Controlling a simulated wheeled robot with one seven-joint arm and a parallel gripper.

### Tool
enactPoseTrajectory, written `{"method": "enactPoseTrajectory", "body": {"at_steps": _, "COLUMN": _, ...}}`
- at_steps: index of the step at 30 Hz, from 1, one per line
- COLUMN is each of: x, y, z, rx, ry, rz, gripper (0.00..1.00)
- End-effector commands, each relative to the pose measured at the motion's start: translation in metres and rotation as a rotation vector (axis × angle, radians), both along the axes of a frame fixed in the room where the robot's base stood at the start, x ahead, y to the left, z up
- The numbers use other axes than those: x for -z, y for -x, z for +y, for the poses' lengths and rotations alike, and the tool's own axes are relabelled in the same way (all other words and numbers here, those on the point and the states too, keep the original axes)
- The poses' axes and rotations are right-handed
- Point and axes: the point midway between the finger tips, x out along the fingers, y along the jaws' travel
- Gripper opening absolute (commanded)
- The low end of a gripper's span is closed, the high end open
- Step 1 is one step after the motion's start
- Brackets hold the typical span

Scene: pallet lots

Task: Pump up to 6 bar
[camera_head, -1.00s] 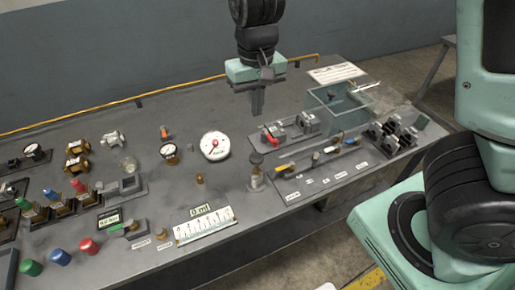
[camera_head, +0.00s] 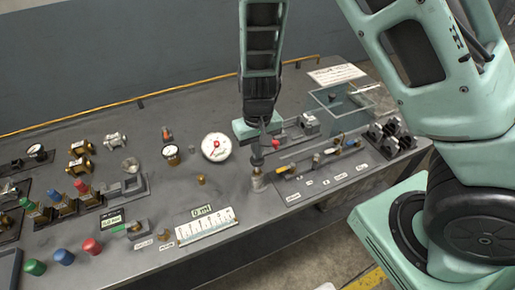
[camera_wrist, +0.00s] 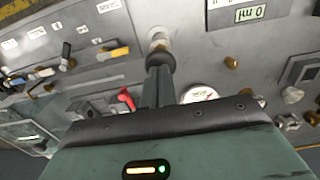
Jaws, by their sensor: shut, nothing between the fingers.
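The hand pump (camera_head: 258,183), a pale cylinder with a dark knob on top, stands upright near the front middle of the bench. It also shows in the wrist view (camera_wrist: 159,40), with its dark knob just beyond my fingertips. My gripper (camera_head: 257,157) is shut and empty, pointing down directly over the knob. The fingertips look at or very near the knob; I cannot tell whether they touch. A white round gauge (camera_head: 216,147) with a red needle lies left of my gripper; its scale is too small to read. It is partly hidden in the wrist view (camera_wrist: 199,95).
A small brass knob (camera_head: 201,181) stands left of the pump.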

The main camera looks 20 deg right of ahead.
Motion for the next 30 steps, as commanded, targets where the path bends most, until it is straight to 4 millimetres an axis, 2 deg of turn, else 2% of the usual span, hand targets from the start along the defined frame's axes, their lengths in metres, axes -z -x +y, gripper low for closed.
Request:
{"method": "enactPoseTrajectory", "body": {"at_steps": 11, "x": 0.002, "y": 0.0, "z": 0.0, "rx": 0.0, "ry": 0.0, "rz": 0.0, "gripper": 0.0}}
{"method": "enactPoseTrajectory", "body": {"at_steps": 14, "x": 0.009, "y": 0.0, "z": 0.0, "rx": 0.0, "ry": 0.0, "rz": 0.0, "gripper": 0.0}}
{"method": "enactPoseTrajectory", "body": {"at_steps": 21, "x": 0.038, "y": 0.0, "z": 0.0, "rx": -0.001, "ry": 0.0, "rz": 0.0, "gripper": 0.0}}
{"method": "enactPoseTrajectory", "body": {"at_steps": 30, "x": 0.04, "y": 0.0, "z": 0.001, "rx": -0.002, "ry": 0.001, "rz": 0.001, "gripper": 0.0}}
